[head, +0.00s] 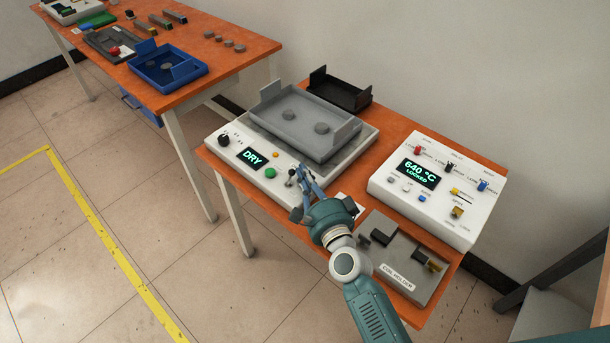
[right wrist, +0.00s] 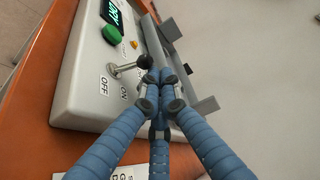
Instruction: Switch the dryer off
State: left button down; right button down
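The dryer (head: 232,160) is a white box on the orange table, with a lit display (head: 252,158) reading DRY. Its toggle switch (head: 290,180) is a metal lever with a black ball. In the right wrist view the toggle lever (right wrist: 129,67) leans toward the ON side, between the OFF label (right wrist: 103,86) and the ON label (right wrist: 124,92). My right gripper (head: 304,178) is beside the switch. In the right wrist view its blue fingers (right wrist: 162,80) are drawn together, empty, with the tips close to the black ball; contact is unclear. My left gripper is not in view.
A grey tray (head: 275,125) with two discs sits on the dryer. A green button (head: 270,173) and black knob (head: 224,140) are on its panel. Right of my gripper stand a heater control box (head: 385,190) reading 640 °C LOCKED and a coil holder plate (head: 400,255).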

jog(key=shift+s+a+n+t+b, duration=0.2)
jog(key=shift+n+t+b, duration=0.1)
jog(key=shift+n+b, duration=0.3)
jog(key=shift+s+a+r+b, duration=0.2)
jog(key=shift+a+b, duration=0.05)
jog(key=shift+b, duration=0.15)
jog(key=shift+s+a+r+n+t+b, duration=0.1)
jog(key=shift+s+a+n+t+b, duration=0.25)
jog(key=shift+n, duration=0.35)
jog(key=shift+r, duration=0.1)
jog(key=shift+s+d, duration=0.15)
jog(key=shift+s, duration=0.35)
jog(key=v, duration=1.1)
